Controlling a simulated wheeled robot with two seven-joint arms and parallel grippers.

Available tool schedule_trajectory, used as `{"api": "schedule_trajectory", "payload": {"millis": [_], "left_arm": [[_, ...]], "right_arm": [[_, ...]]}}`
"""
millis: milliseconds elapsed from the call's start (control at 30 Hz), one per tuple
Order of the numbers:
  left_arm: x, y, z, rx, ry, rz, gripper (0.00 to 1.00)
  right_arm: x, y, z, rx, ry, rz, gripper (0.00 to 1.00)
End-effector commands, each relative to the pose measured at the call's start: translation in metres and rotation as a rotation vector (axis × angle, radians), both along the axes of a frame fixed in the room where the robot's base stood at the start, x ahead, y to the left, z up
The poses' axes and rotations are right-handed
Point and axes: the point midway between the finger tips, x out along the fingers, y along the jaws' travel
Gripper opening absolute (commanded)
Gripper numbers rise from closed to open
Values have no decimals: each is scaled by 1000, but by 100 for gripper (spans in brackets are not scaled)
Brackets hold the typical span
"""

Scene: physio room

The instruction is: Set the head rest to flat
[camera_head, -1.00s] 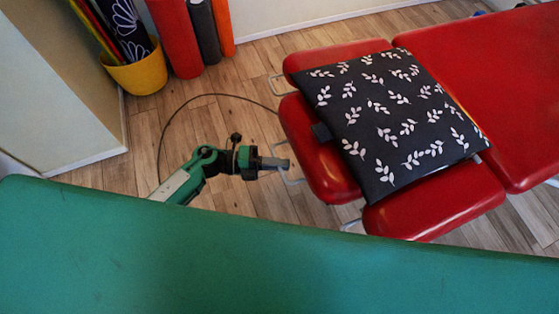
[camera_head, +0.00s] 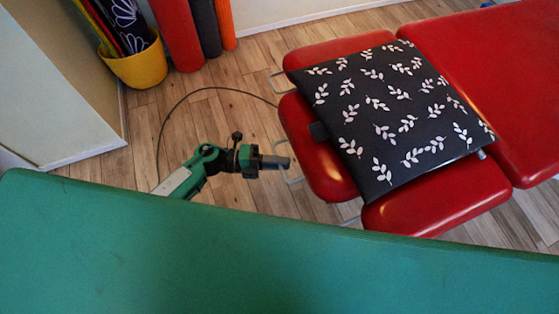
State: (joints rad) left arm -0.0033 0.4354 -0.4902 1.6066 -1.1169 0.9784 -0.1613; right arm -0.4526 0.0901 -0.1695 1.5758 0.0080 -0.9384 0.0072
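The head rest (camera_head: 325,168) is the red padded end of the treatment table (camera_head: 490,75). It has separate red pads, with one pad (camera_head: 435,200) at the near side. Its tilt is hard to judge from above. A black cushion with white leaves (camera_head: 390,120) lies over it and hides much of the pads. A thin metal loop (camera_head: 291,180) sticks out from the head rest's left edge. My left gripper (camera_head: 277,162) is just left of the head rest, with its fingertips overlapping the loop in the picture. Contact and finger opening cannot be told. My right gripper is not in view.
A second metal loop (camera_head: 279,82) shows farther back. A dark cable (camera_head: 185,100) curves across the wooden floor. A yellow pot (camera_head: 139,68) and upright rolled mats (camera_head: 178,35) stand at the back left. The floor (camera_head: 215,130) left of the table is otherwise clear.

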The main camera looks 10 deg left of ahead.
Motion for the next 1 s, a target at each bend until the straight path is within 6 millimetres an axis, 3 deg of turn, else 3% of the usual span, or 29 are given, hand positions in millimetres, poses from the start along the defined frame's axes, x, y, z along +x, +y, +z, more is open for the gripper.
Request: {"api": "schedule_trajectory", "payload": {"millis": [333, 467, 1000], "left_arm": [[0, 1, 0, 0, -1, 1, 31], [-1, 10, -1, 2, -1, 1, 31], [-15, 118, 3, 2, 0, 1, 31]], "right_arm": [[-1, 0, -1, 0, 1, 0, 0], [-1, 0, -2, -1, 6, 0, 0], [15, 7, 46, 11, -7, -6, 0]]}}
